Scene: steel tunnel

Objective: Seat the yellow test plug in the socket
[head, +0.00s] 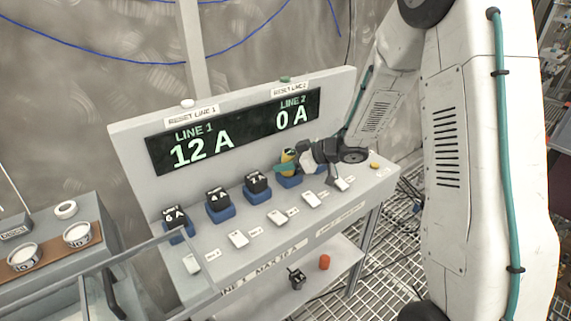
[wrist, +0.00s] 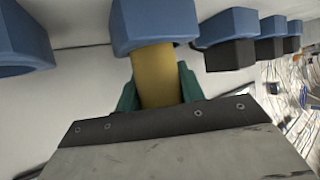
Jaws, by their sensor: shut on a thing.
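The yellow test plug (head: 288,156) is upright over a blue socket (head: 289,181) on the panel's shelf. My gripper (head: 287,166) is shut on it, coming in from the right. In the wrist view the teal fingers of my gripper (wrist: 159,90) stand either side of the yellow plug (wrist: 157,70). The plug's far end meets the opening of the blue socket (wrist: 153,25) and is in line with it. How deep it sits inside is hidden.
Several black plugs, such as one marked 4 A (head: 218,197), stand in blue sockets to the left. Another blue socket (wrist: 22,42) is empty. White switches (head: 277,218) line the front. The display (head: 235,130) reads Line 1 12 A, Line 2 0 A. An orange cylinder (head: 324,262) is below.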

